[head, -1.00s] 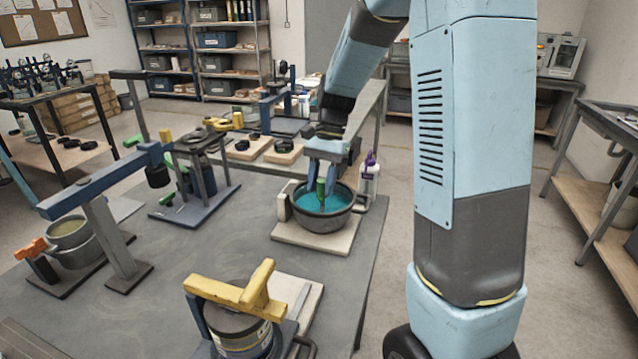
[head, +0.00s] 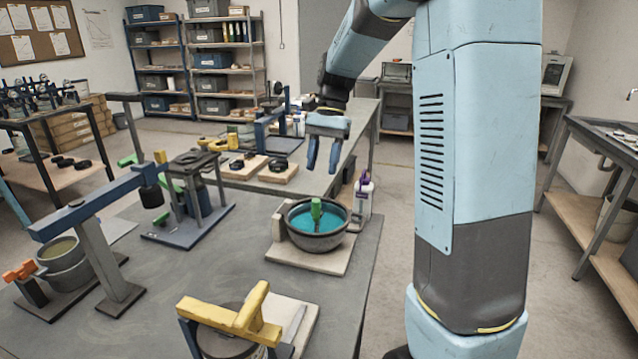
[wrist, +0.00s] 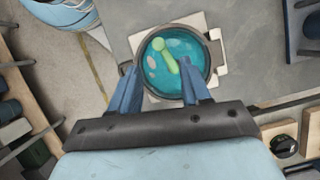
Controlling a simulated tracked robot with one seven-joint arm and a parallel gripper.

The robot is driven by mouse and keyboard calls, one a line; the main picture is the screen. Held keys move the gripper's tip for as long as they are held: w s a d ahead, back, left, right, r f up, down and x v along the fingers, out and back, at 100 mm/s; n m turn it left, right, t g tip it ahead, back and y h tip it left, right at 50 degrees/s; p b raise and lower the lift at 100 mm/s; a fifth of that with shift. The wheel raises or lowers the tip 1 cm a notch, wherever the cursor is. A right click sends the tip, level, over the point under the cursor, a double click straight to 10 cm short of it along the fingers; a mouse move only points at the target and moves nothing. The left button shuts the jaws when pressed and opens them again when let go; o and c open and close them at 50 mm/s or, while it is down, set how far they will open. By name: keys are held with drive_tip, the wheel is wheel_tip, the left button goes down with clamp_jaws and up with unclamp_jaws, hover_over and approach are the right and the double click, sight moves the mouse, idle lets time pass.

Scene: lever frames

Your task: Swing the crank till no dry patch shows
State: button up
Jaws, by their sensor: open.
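A dark round bowl (head: 318,244) holding teal liquid (head: 335,221) stands on a pale base on the grey bench. A green crank handle (head: 316,208) stands up from the liquid. My gripper (head: 322,168) is open and empty, above and behind the bowl, clear of the handle. Its two blue fingers (wrist: 158,67) point toward the bowl.
A white bottle with a purple top (head: 363,197) stands close right of the bowl. A yellow-handled device (head: 232,318) is at the front, a blue lever frame (head: 98,210) at the left. Another stand (head: 195,185) is behind.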

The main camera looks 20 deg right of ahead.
drive_tip(key=shift+v, duration=1.8)
